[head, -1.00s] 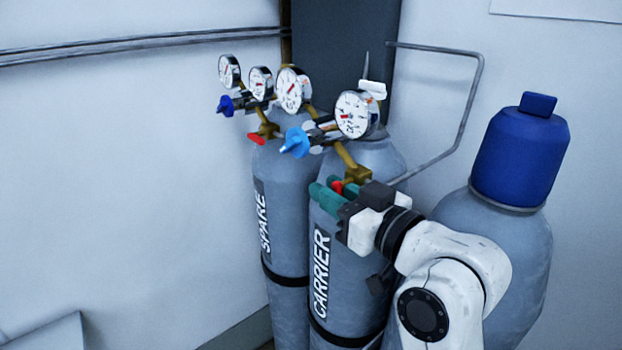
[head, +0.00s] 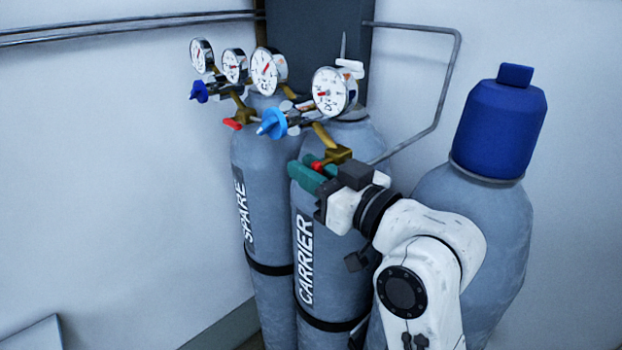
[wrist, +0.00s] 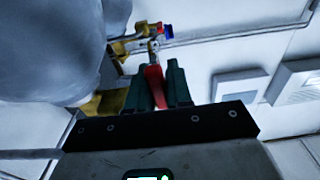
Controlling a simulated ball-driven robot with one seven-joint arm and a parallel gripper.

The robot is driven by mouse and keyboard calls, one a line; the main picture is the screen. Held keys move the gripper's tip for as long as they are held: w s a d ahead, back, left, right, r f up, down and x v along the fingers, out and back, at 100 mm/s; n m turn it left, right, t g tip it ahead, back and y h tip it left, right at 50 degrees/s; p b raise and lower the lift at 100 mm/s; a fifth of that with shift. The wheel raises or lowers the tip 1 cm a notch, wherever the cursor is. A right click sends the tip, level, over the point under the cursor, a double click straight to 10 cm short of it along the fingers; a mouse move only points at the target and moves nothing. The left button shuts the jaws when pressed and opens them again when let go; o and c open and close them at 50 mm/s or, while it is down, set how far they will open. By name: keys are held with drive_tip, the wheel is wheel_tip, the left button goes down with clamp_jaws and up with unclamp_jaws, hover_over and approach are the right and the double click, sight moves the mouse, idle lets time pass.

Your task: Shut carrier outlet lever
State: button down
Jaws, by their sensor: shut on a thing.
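The carrier cylinder (head: 330,240) is grey and upright, with its name in white letters. The brass outlet valve (head: 338,154) sits below its large gauge (head: 333,92). The red carrier outlet lever (head: 318,166) is on this valve, mostly hidden by my gripper (head: 304,178). In the wrist view the red lever (wrist: 155,84) stands between the two teal fingers of my gripper (wrist: 158,78), its end pointing towards the palm. The fingers are closed around it, one on each side.
The spare cylinder (head: 265,190) stands left of the carrier, with its own red lever (head: 233,124) and a dark blue knob (head: 199,92). The carrier's light blue knob (head: 271,123) is above my fingers. A blue-capped cylinder (head: 500,120) stands close on the right. A pipe (head: 440,100) runs behind.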

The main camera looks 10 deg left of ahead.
drive_tip(key=t+y+b, duration=0.1)
drive_tip(key=b, duration=0.3)
drive_tip(key=shift+y+b, duration=0.35)
drive_tip(key=shift+y, duration=0.05)
drive_tip(key=shift+r, duration=0.15)
drive_tip(key=c, duration=1.4)
unclamp_jaws()
